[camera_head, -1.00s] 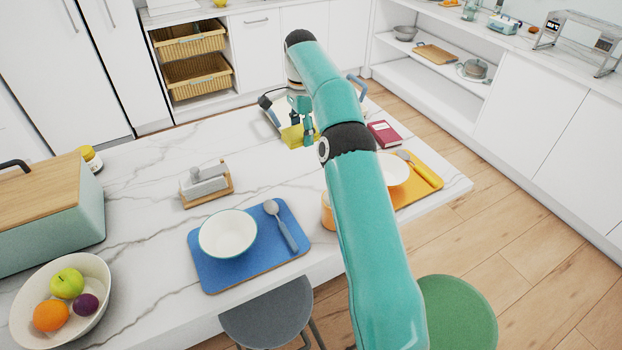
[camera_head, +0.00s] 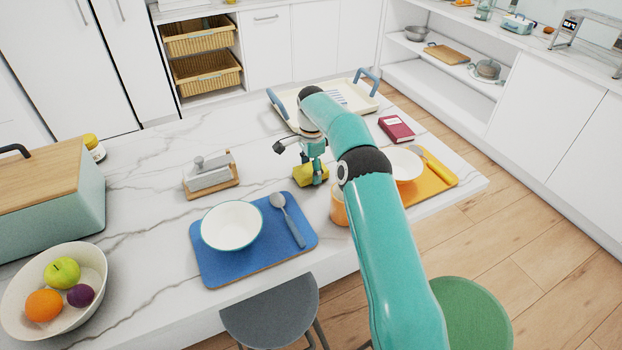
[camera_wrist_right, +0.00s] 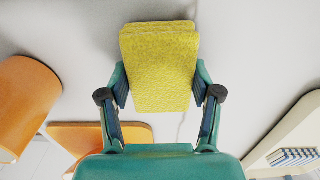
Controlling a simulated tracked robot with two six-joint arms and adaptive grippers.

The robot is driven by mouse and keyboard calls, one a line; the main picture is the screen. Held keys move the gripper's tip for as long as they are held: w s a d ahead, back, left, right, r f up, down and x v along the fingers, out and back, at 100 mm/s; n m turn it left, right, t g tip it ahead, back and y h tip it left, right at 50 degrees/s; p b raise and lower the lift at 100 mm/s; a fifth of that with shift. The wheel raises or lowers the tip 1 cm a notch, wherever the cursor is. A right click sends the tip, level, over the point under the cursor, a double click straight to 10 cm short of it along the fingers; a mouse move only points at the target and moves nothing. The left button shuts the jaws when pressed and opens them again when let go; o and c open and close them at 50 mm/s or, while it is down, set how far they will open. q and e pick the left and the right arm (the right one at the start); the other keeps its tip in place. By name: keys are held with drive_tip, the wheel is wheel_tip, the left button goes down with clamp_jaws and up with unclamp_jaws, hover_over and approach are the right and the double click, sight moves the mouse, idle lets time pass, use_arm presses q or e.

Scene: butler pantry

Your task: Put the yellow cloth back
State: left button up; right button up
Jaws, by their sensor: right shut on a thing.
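The yellow cloth (camera_head: 312,175) is a folded, textured pad. It is over the marble island, behind the blue placemat and the orange cup. My right gripper (camera_head: 313,163) is shut on the yellow cloth from above. In the right wrist view the cloth (camera_wrist_right: 160,65) sits between the two fingers of my right gripper (camera_wrist_right: 160,92), over the pale counter. I cannot tell whether the cloth touches the counter. My left gripper is not in view.
A cream tray (camera_head: 362,103) with blue handles stands behind my right arm. A blue placemat (camera_head: 215,268) with a bowl (camera_head: 232,226), an orange cup (camera_head: 338,208), an orange placemat (camera_head: 440,180) and a red book (camera_head: 397,129) are nearby. The counter left of the tray is clear.

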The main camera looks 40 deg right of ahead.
sight(311, 169)
drive_tip(key=shift+d+f, duration=0.1)
drive_tip(key=shift+f, duration=0.25)
drive_tip(key=shift+s+r, duration=0.15)
drive_tip(key=shift+r, duration=0.05)
drive_tip(key=o, duration=1.2)
drive_tip(key=shift+f, duration=0.15)
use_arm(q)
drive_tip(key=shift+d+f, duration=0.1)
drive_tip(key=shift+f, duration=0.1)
use_arm(e)
wheel_tip(311, 169, up, 6)
drive_tip(key=shift+r, duration=0.2)
use_arm(q)
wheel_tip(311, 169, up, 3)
drive_tip(key=p, duration=0.3)
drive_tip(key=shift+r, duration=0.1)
use_arm(e)
drive_tip(key=r, duration=0.5)
drive_tip(key=shift+s+r, duration=0.2)
drive_tip(key=shift+r, duration=0.2)
